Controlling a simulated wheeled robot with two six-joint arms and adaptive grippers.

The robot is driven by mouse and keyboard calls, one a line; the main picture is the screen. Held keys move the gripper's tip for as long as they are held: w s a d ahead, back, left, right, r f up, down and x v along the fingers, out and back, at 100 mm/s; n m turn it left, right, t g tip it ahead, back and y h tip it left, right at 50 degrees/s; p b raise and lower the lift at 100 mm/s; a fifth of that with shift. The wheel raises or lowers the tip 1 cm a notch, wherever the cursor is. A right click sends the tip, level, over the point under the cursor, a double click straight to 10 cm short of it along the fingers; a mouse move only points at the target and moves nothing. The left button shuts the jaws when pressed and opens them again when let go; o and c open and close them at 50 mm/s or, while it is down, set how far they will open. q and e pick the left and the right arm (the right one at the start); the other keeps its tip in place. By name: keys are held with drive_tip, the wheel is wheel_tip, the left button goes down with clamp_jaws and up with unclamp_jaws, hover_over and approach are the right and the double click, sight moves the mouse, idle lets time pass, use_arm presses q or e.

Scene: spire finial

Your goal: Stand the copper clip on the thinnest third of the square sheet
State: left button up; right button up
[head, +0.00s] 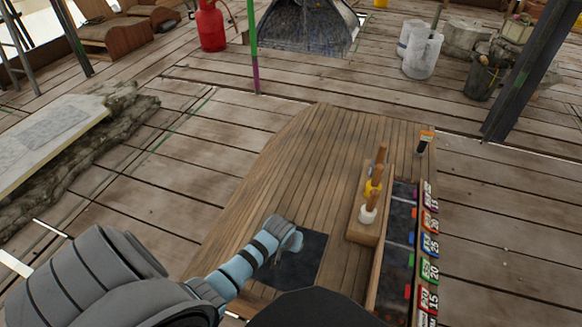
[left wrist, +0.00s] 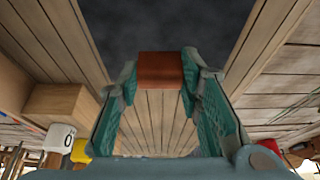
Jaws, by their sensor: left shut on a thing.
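The square sheet (head: 303,264) is dark and lies flat on the front of the plank-topped bench, partly covered by my left arm. Its dark surface also fills the top of the left wrist view (left wrist: 165,22). I cannot make out its thirds or their thickness. My left gripper (head: 290,242) is over the sheet's upper left part. In the left wrist view its teal fingers are shut on the copper clip (left wrist: 160,70), a reddish-brown block shape at the fingertips, close to the sheet's edge. I cannot tell whether the clip touches the sheet. The head view hides the clip. My right gripper is not in view.
A wooden rack (head: 362,232) with several wooden-handled tools stands right of the sheet. Beyond it a dark tray (head: 397,250) runs beside coloured number labels (head: 430,245). A brush (head: 424,142) lies at the far right corner. The bench top (head: 315,160) beyond the sheet is clear.

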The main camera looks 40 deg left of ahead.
use_arm(q)
wheel_tip(320, 180, down, 3)
drive_tip(key=shift+b, duration=0.45)
wheel_tip(320, 180, down, 3)
drive_tip(key=shift+f+b, duration=0.15)
drive_tip(key=shift+b, duration=0.95)
drive_tip(key=shift+f, duration=0.25)
drive_tip(key=shift+r, duration=0.2)
clamp_jaws()
drive_tip(key=shift+f, duration=0.1)
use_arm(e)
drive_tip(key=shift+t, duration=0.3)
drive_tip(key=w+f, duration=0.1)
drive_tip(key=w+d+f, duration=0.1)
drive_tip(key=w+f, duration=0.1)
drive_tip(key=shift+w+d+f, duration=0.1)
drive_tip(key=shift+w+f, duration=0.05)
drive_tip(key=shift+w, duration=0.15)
use_arm(q)
drive_tip(key=o, duration=1.2)
unclamp_jaws()
drive_tip(key=shift+c, duration=0.2)
